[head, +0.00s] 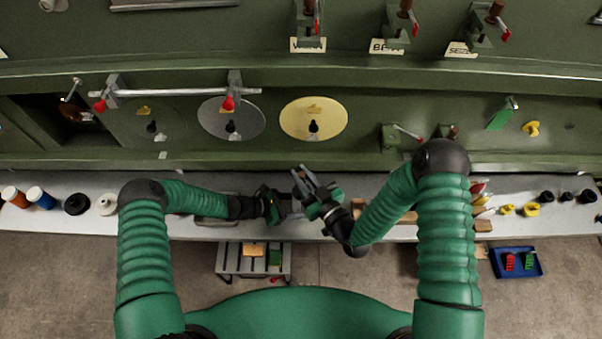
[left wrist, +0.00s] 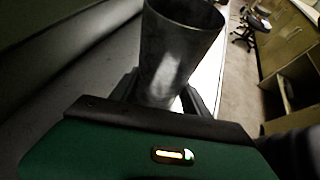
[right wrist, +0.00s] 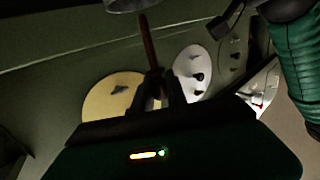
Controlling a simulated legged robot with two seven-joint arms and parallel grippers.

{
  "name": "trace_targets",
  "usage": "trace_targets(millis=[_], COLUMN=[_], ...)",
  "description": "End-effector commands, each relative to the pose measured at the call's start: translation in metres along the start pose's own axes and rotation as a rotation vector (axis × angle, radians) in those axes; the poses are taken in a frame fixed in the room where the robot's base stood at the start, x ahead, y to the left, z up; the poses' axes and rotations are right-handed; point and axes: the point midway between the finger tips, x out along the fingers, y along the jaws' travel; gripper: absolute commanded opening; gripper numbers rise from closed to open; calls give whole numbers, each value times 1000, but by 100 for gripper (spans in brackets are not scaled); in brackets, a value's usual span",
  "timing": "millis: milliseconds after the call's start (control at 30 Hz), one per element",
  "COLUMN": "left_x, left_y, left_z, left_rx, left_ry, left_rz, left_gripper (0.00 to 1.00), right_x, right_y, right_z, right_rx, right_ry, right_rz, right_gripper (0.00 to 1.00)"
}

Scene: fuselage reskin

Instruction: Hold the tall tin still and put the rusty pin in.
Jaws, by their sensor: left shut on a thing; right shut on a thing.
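The tall tin (left wrist: 175,55) is a dark grey metal cylinder with an open mouth, seen in the left wrist view. My left gripper (left wrist: 165,95) is shut around its lower part; in the head view this gripper (head: 287,206) is over the bench. The rusty pin (right wrist: 149,42) is a thin red-brown rod in the right wrist view. My right gripper (right wrist: 160,90) is shut on one end of it; it also shows in the head view (head: 306,182), close beside the left one. The pin's far end reaches a grey round rim at the top edge, likely the tin; whether it is inside, I cannot tell.
The grey bench (head: 140,222) runs below a green fuselage wall with a yellow disc (head: 313,118) and a grey disc (head: 231,117). Cups and spools stand at bench left. A blue tray (head: 516,262) and a small rack (head: 253,262) sit lower down.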

Motion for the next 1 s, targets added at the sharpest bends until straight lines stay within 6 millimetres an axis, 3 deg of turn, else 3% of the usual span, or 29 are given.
trace_targets(millis=[367, 1000], left_x=[0, 0], left_y=[0, 0], left_z=[0, 0], left_rx=[0, 0], left_ry=[1, 1], left_rz=[0, 0], left_gripper=[32, 32], right_x=[0, 2], right_y=[0, 0], right_z=[2, 33], right_rx=[0, 1], right_ry=[0, 0], right_rz=[0, 0], right_gripper=[0, 0])
